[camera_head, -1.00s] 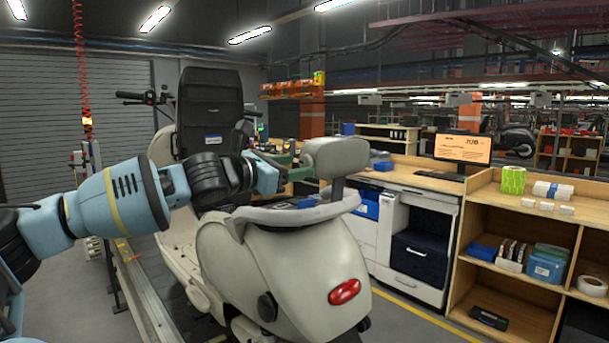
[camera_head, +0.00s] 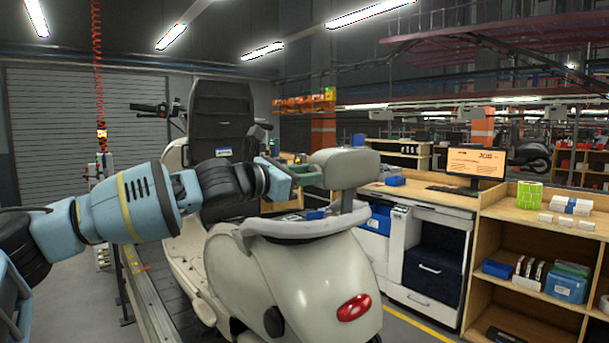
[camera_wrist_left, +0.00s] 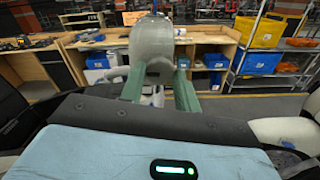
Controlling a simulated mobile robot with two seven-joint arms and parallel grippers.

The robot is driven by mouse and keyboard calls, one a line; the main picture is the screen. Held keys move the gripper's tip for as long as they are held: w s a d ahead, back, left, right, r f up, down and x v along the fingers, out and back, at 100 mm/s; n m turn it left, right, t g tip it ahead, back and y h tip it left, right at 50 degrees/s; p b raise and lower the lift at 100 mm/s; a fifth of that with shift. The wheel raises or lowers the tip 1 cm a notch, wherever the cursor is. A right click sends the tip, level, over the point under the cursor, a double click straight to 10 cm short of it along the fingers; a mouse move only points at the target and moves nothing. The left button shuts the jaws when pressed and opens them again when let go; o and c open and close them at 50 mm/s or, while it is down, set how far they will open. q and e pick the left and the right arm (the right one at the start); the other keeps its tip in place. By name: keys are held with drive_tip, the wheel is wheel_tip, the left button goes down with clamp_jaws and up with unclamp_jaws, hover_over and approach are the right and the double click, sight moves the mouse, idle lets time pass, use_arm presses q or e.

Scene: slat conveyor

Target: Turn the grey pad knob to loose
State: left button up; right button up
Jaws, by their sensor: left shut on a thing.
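The grey pad (camera_head: 345,168) stands on a short post (camera_head: 347,200) above the tail of a cream scooter (camera_head: 290,270). My left gripper (camera_head: 314,177) reaches the pad's left end in the head view, with its green fingers at the pad. In the left wrist view the grey pad (camera_wrist_left: 152,45) shows end-on, with a green finger on each side of its lower part. The gripper is shut on it. My right gripper is not in view.
A grey rear rail (camera_head: 300,225) lies below the pad. A wooden workbench (camera_head: 425,197) with a monitor (camera_head: 476,163) and a shelf unit (camera_head: 530,215) stand to the right. Floor shows between scooter and benches.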

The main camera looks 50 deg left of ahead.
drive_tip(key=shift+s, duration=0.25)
